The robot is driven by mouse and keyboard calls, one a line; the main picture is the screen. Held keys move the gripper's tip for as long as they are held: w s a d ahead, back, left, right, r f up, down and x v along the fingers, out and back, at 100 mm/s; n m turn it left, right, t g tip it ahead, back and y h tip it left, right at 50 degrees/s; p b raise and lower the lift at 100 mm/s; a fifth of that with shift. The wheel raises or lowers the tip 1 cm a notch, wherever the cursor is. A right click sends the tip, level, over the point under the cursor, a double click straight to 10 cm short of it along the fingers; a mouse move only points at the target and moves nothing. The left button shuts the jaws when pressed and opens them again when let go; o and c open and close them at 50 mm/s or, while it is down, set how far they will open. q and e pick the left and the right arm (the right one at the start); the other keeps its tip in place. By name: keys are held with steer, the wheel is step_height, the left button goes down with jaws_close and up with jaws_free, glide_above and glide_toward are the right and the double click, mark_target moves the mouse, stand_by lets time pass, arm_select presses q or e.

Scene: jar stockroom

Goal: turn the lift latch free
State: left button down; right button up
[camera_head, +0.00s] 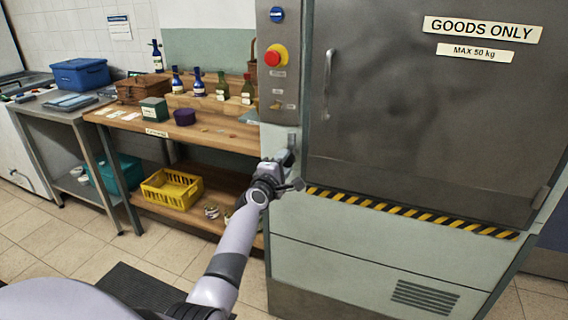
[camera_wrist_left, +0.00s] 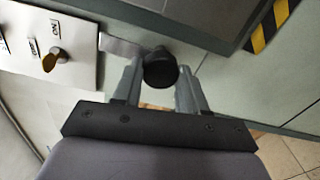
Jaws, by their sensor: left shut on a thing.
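The goods lift (camera_head: 420,110) stands at the right with its grey metal door closed. Its latch (camera_head: 292,138) is on the pale frame left of the door, below the control panel, and is mostly hidden by my gripper in the head view. In the left wrist view the latch shows as a black round knob (camera_wrist_left: 160,68) with a flat metal arm (camera_wrist_left: 118,45) running left from it. My left gripper (camera_head: 284,158) is shut on the knob, with one finger on each side of it. My right gripper is in neither view.
Above the latch is a panel with a red button (camera_head: 276,55) and a small brass switch (camera_wrist_left: 53,60). A vertical door handle (camera_head: 328,84) is to the right. A wooden bench (camera_head: 190,130) with bottles and boxes stands left of the lift, a yellow crate (camera_head: 172,189) on its lower shelf.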

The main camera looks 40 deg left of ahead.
arm_select(q)
steer(key=shift+n, duration=0.4)
steer(key=c, duration=0.6)
jaws_free()
steer(key=shift+s, duration=0.1)
steer(key=p+v, duration=0.1)
steer(key=v, duration=0.6)
